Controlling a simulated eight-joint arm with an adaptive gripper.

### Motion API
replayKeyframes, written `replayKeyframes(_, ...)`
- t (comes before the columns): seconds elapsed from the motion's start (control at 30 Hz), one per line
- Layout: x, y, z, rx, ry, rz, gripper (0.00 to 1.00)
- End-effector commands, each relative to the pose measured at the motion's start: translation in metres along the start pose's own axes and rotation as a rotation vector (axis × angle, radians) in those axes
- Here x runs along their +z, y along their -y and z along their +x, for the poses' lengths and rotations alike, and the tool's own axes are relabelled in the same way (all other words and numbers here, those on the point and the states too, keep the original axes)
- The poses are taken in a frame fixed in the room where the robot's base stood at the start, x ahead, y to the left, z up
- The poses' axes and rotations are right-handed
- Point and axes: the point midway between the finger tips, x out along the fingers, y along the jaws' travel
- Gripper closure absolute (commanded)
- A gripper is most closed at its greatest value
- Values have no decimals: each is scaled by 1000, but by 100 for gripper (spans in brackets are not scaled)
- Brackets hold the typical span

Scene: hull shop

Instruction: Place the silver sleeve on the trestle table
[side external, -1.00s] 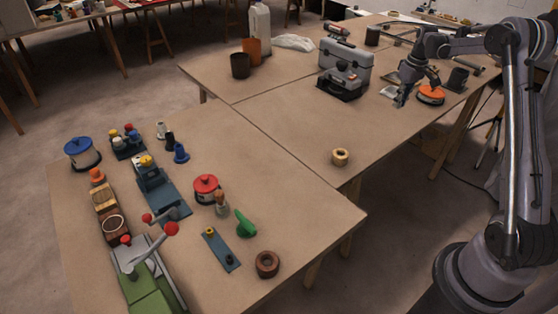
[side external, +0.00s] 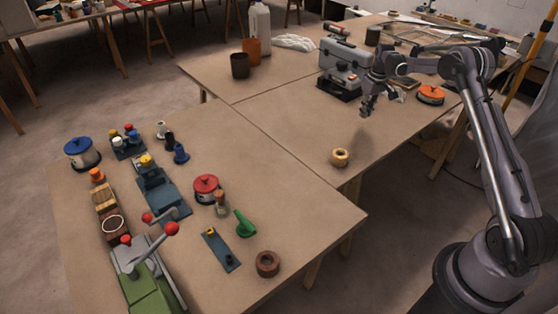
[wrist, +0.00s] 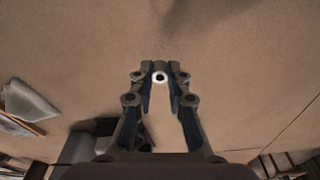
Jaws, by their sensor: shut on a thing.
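My gripper (side external: 367,104) is in the air above the rear wooden table (side external: 290,112), left of the orange-topped round pot (side external: 431,94). In the wrist view my gripper (wrist: 160,80) is shut on the silver sleeve (wrist: 159,77), which shows as a small pale ring with a dark hole between the fingertips. The sleeve is too small to make out in the side view. A second wooden table (side external: 110,205) stands at the front left, joined edge to edge with the rear one. I cannot tell which of them is called the trestle table.
A tan ring (side external: 340,157) lies near the front edge of the rear table. Several tools and pots crowd the front table, including a red-lidded pot (side external: 206,188) and a brown ring (side external: 267,263). The middle of the rear table is bare.

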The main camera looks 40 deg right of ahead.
Motion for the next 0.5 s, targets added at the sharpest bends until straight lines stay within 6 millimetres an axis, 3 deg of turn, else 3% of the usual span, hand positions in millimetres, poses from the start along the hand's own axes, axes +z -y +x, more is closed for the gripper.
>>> replayKeyframes(0.23,4,0,32,0,0,0,100)
replayKeyframes(0.5,5,0,36,0,0,0,100)
